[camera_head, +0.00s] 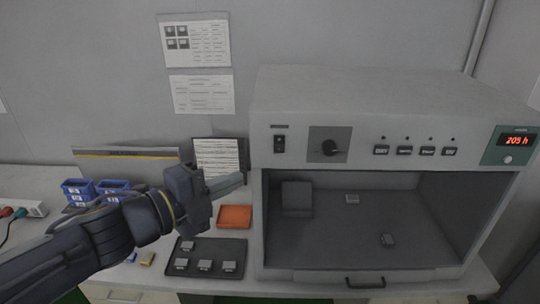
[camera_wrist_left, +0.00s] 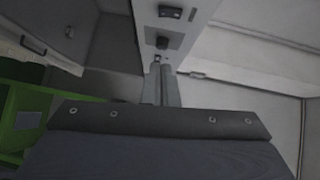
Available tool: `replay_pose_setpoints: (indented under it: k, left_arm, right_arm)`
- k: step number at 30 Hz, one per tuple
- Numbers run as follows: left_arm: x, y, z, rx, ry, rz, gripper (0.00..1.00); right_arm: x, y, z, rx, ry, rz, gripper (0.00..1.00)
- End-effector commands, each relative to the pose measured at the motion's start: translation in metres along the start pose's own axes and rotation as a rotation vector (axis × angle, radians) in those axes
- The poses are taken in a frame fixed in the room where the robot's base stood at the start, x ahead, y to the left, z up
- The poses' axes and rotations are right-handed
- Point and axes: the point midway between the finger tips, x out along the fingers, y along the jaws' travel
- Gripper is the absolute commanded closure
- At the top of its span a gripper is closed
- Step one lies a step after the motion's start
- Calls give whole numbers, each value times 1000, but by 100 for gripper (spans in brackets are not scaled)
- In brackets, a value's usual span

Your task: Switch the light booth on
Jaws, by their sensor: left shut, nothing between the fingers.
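The light booth (camera_head: 375,100) is a large grey box on the bench with an open front. Its upper panel carries a black rocker switch (camera_head: 279,143) at the left, a black knob (camera_head: 331,148), a row of several buttons (camera_head: 415,150) and a lit display (camera_head: 516,142) reading about 205 h. My left gripper (camera_head: 240,181) is shut and empty, just left of the panel's left end, apart from and lower than the switch. In the left wrist view the fingertips (camera_wrist_left: 162,70) point at the panel (camera_wrist_left: 178,22), by its switch end. My right gripper is not in view.
Inside the booth are a grey block (camera_head: 297,197) and two small pieces. A dark tray (camera_head: 207,255) with several samples and an orange tray (camera_head: 235,217) lie left of the booth. Blue bins (camera_head: 78,190) stand farther left. Papers (camera_head: 196,42) hang on the wall.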

Motion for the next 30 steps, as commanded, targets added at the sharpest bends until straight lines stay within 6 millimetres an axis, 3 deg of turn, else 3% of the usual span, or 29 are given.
replay_pose_setpoints:
  k: [8,13,26,30]
  left_arm:
    - [0,0,0,-1,-1,0,100]
    - [12,2,1,-3,-2,1,100]
    - [99,3,0,-3,0,2,100]
    - [115,-1,16,-4,-5,2,100]
  right_arm:
    - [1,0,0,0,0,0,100]
    - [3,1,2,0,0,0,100]
    - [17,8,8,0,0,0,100]
    - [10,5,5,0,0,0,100]
